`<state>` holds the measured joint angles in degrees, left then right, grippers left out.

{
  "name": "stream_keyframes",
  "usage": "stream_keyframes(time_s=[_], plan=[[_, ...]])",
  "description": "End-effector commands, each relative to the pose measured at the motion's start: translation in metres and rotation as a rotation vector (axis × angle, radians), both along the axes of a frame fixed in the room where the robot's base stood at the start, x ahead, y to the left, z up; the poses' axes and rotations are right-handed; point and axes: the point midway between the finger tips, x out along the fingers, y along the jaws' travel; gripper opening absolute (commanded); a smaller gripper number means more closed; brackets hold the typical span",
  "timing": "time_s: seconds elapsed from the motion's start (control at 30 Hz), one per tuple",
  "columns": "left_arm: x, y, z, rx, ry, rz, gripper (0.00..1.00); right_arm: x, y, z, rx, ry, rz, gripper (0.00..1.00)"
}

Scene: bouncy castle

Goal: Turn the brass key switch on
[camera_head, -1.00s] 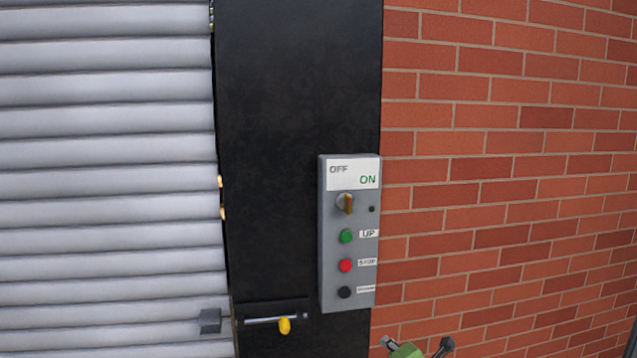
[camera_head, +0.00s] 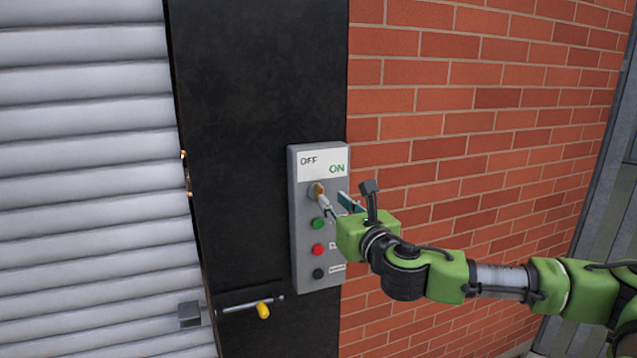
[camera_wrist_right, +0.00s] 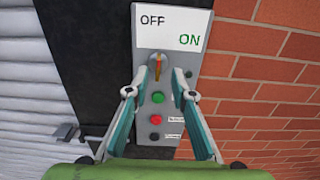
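The brass key switch (camera_head: 318,192) sits on the grey control box (camera_head: 306,262), below a white plate reading OFF and ON. In the right wrist view the key switch (camera_wrist_right: 157,66) shows as an upright brass handle, roughly vertical, centred ahead of the fingers. My right gripper (camera_head: 336,202) is in front of the box at the height of the switch. In the right wrist view its two fingers (camera_wrist_right: 160,82) are spread wide on either side of the box front, with nothing between them gripped. Whether a finger touches the switch is unclear. My left gripper is out of view.
Green (camera_head: 319,224), red (camera_head: 318,249) and black (camera_head: 318,273) buttons lie just under the switch. The box is on a black panel (camera_head: 255,100) between a grey roller shutter (camera_head: 85,150) and a brick wall (camera_head: 450,100). A bolt with a yellow knob (camera_head: 263,310) is at lower left.

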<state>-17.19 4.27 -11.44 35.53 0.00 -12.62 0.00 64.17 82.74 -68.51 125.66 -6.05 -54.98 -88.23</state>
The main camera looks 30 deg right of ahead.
Motion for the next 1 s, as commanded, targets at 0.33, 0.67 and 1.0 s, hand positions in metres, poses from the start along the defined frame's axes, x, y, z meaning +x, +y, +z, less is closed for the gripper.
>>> stream_keyframes(time_s=[0.33,0.67,1.0], plan=[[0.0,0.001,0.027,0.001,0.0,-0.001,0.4,0.062,-0.013,0.003,0.001,0.0,0.001,0.23],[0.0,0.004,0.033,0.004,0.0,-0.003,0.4,0.087,-0.018,0.001,0.001,0.0,0.001,0.23],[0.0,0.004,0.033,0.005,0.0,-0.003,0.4,0.087,-0.019,0.0,0.001,0.0,0.001,0.07]])
